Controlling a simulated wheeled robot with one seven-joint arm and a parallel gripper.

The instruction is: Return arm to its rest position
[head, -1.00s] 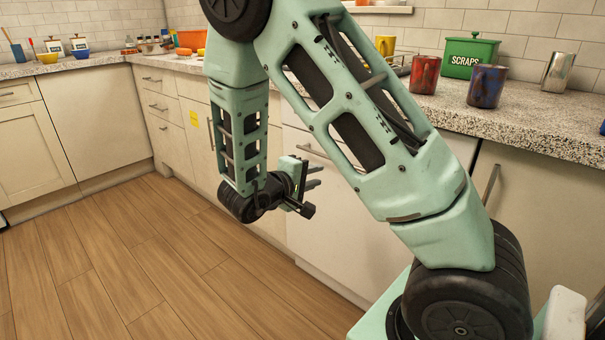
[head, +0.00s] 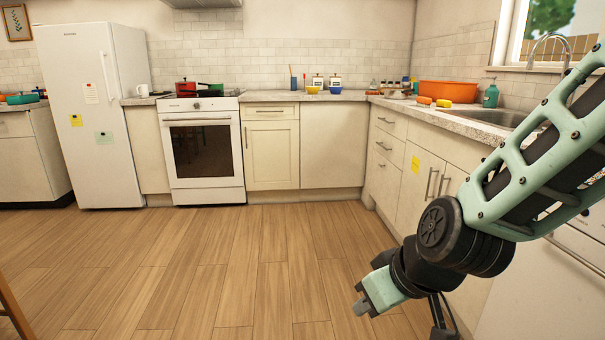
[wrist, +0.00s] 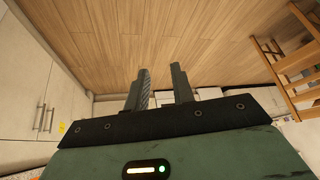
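My gripper shows in the wrist view (wrist: 160,68). Its two fingers stand apart with a clear gap, and floor shows between them; nothing is held. In the head view my pale green arm comes in from the right edge and bends at a black joint. Its green and black end hangs low over the wooden floor, in front of the right-hand cabinets. The fingers are hard to make out there.
The wooden floor (head: 230,270) is clear to the left of my arm. White cabinets (head: 425,180) and the sink counter (head: 450,125) run close along the right. A white oven (head: 203,150) and fridge (head: 95,110) stand at the back. A wooden chair (wrist: 290,65) shows in the wrist view.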

